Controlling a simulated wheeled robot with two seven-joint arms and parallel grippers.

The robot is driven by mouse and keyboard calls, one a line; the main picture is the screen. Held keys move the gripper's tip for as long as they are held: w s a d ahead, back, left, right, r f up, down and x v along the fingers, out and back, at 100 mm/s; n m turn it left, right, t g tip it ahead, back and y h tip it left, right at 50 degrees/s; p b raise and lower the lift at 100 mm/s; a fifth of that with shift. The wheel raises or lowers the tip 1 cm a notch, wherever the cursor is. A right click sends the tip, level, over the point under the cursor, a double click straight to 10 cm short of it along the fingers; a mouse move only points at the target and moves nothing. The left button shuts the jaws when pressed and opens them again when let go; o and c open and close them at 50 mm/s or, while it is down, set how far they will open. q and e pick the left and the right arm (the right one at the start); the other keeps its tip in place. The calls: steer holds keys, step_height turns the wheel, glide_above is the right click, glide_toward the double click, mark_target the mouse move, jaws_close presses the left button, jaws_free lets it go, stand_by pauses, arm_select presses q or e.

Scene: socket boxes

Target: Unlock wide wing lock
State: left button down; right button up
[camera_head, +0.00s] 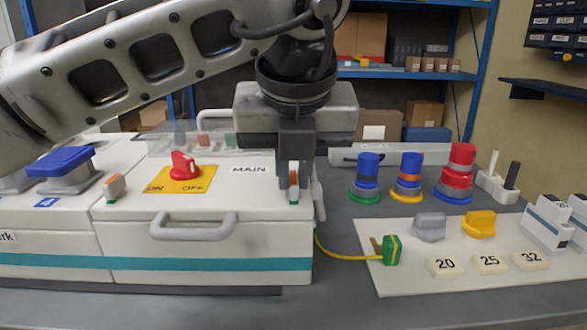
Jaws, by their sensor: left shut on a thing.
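The white box marked MAIN (210,240) stands in the middle left, with a teal stripe and a front handle. My left gripper (294,191) reaches down from above and is shut on this right wing lock. Its fingers hide part of the lock, so its exact turn is hard to read. My right gripper is not in view.
A red rotary switch (184,165) on a yellow ON/OFF plate and the handle (193,228) stand out from the box. Blue, orange-banded and red plugs (455,172) stand at right. A white board (400,278) holds knobs and number tiles. A yellow-green cable (345,256) lies beside the box.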

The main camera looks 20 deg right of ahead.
arm_select(q)
steer(key=c, duration=1.5)
jaws_free()
steer(key=shift+c, duration=0.2)
steer(key=shift+o, duration=0.3)
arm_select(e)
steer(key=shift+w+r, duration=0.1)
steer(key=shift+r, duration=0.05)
arm_select(q)
steer(key=shift+r, duration=0.15)
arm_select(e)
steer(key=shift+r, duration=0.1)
